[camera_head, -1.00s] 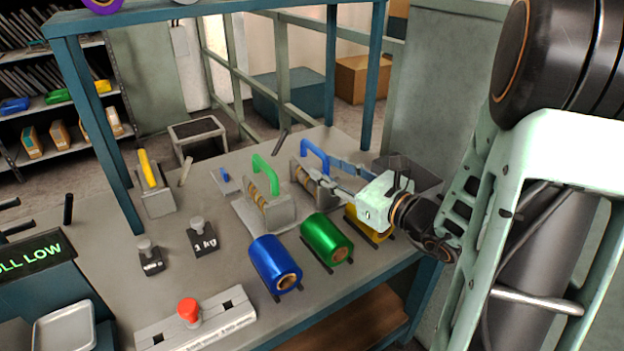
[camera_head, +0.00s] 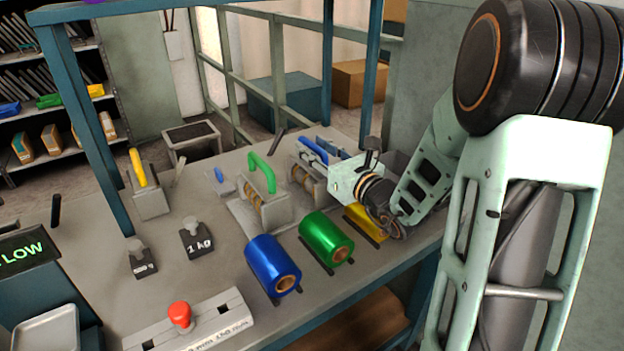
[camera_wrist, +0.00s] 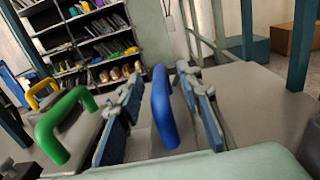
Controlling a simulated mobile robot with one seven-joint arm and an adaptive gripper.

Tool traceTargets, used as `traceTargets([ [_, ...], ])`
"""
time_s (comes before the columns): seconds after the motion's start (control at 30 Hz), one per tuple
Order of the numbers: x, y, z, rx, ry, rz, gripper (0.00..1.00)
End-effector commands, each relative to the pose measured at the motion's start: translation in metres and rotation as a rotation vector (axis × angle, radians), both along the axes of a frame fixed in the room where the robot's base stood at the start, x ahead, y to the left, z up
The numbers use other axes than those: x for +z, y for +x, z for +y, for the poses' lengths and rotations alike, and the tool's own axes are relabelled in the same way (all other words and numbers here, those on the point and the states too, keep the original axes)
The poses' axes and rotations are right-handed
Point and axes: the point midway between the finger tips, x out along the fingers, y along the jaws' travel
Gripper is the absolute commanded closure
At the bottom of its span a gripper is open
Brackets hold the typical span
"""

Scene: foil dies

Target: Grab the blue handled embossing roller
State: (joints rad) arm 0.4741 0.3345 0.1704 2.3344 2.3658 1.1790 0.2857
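The blue-handled embossing roller (camera_head: 303,174) stands on the bench beside the green-handled one, partly hidden by my gripper (camera_head: 318,152). Its blue handle (camera_wrist: 163,108) rises between my two fingers in the wrist view. My gripper (camera_wrist: 160,112) is open, with one finger on each side of the handle. The handle looks closer to the right finger, with a gap on the left. I cannot tell whether either finger touches it.
The green-handled roller (camera_head: 265,196) stands close on the left, its handle (camera_wrist: 62,125) near my left finger. Green (camera_head: 327,239), blue (camera_head: 272,265) and yellow (camera_head: 364,222) foil rolls lie in front. A blue bench post (camera_head: 371,70) rises behind.

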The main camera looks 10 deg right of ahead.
Motion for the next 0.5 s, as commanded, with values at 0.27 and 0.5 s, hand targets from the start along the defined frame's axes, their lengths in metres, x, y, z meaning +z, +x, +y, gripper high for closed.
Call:
traceTargets([
  [0.27, 0.0001, 0.0092, 0.0042, 0.001, 0.001, 0.001, 0.67],
  [0.5, 0.0002, 0.0089, 0.0039, 0.000, 0.000, 0.000, 0.86],
])
